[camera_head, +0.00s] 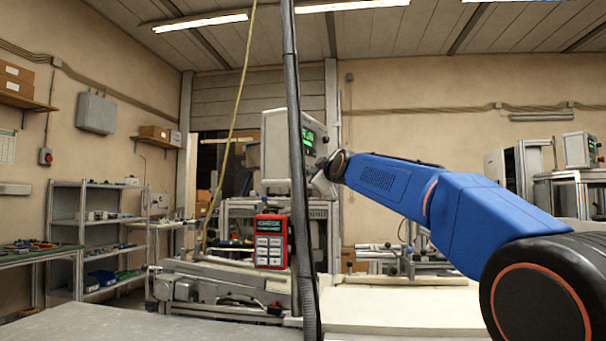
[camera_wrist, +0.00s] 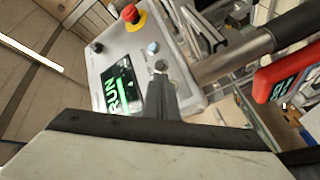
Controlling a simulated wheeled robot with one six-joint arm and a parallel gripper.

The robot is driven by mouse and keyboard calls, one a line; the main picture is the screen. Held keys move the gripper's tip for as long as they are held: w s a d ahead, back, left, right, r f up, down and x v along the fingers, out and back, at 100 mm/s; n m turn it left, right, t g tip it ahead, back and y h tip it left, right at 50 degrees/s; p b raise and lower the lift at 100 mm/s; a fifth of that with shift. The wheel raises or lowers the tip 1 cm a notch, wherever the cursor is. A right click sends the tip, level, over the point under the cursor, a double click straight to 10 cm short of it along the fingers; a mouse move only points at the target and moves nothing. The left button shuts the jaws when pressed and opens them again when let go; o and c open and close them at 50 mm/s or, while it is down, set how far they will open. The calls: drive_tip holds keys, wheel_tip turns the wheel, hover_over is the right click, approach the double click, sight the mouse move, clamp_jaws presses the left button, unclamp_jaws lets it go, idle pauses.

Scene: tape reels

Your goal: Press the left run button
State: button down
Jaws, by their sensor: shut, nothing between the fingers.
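A pale control box (camera_head: 276,150) stands left of centre in the head view, its face turned to the right with a small green screen. In the wrist view its panel (camera_wrist: 122,56) is tilted and carries a green-lit screen (camera_wrist: 121,92) reading RUN, a red mushroom knob on a yellow base (camera_wrist: 132,15), a black knob (camera_wrist: 96,47) and a small pale button (camera_wrist: 153,47). My gripper (camera_wrist: 161,74) is shut and empty, its tip over the panel beside the screen, near the pale button. I cannot tell whether it touches. In the head view my gripper (camera_head: 323,184) is partly hidden.
A red handheld unit (camera_head: 270,240) hangs below the box; its red casing also shows in the wrist view (camera_wrist: 285,72). A dark vertical post crosses the head view. Shelves (camera_head: 100,225) stand at left, and a second machine box (camera_head: 579,150) stands at right.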

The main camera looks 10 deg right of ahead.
drive_tip(key=shift+s+d, duration=0.6)
drive_tip(key=shift+d, duration=0.25)
drive_tip(key=shift+s+d, duration=0.55)
drive_tip(key=shift+d, duration=0.25)
drive_tip(key=shift+s, duration=0.1)
drive_tip(key=s+d+f+m+g+h, duration=0.1)
drive_tip(key=s+d+f+m+g, duration=0.2)
drive_tip(key=s+f, duration=2.4)
drive_tip(key=s+d+f+m+g+h, duration=0.2)
drive_tip(key=s+f+m+g, duration=0.6)
drive_tip(key=s+f, duration=1.9)
wheel_tip(320, 180, down, 4)
drive_tip(key=d+g, duration=0.1)
drive_tip(key=g, duration=0.1)
drive_tip(key=shift+s+d+f+m+g, duration=0.2)
drive_tip(key=shift+f+m+g, duration=0.1)
drive_tip(key=shift+g, duration=0.1)
drive_tip(key=shift+w+r, duration=0.1)
